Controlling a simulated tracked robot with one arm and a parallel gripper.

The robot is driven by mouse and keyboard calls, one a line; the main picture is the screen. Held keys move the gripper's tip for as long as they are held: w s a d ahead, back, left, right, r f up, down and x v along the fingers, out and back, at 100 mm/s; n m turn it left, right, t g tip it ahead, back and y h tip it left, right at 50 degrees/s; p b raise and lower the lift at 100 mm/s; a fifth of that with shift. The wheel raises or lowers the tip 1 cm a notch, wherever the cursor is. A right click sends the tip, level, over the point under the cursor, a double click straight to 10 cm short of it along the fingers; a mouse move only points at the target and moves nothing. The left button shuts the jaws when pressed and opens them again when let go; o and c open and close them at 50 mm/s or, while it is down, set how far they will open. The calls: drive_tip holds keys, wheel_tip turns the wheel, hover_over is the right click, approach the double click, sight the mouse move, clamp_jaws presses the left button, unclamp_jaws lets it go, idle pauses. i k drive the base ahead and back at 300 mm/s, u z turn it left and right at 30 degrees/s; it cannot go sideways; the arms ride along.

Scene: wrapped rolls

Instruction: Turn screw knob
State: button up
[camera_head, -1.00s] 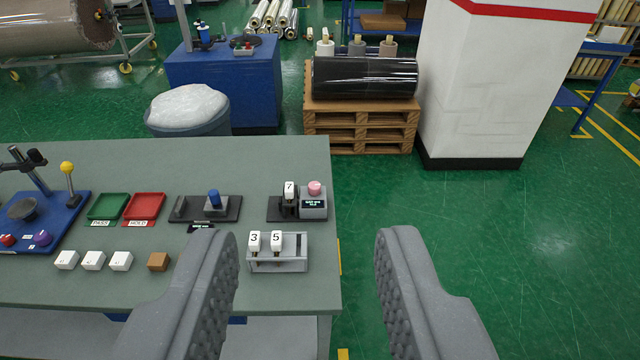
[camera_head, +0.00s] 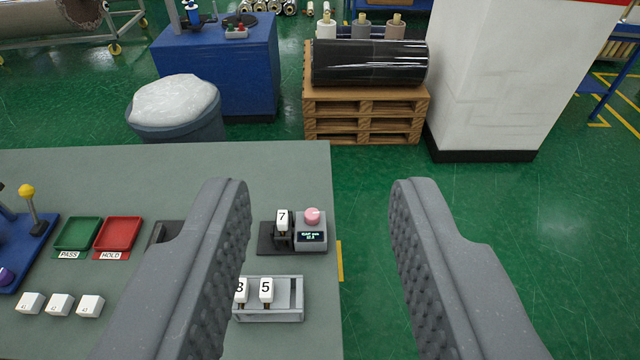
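A round pink knob (camera_head: 312,215) sits on top of a small grey box (camera_head: 311,240) with a dark display, near the table's right edge. A black stand with a white tag marked 7 (camera_head: 282,220) is just left of it. A purple knob (camera_head: 6,276) shows at the far left edge. The frames do not show which knob is the screw knob. My gripper (camera_head: 321,190) is open and empty, its fingers wide apart. In the picture the pink knob appears between the fingers, apart from both. The left finger hides part of a dark fixture (camera_head: 168,232).
A grey holder (camera_head: 270,312) with tags 3 and 5 stands in front on the grey-green table (camera_head: 180,165). Green (camera_head: 78,233) and red (camera_head: 119,234) trays and white blocks (camera_head: 60,304) are at left. A pallet (camera_head: 365,120) and white pillar (camera_head: 500,80) stand behind.

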sight(312, 215)
drive_tip(key=i, duration=0.95)
drive_tip(key=u, duration=0.05)
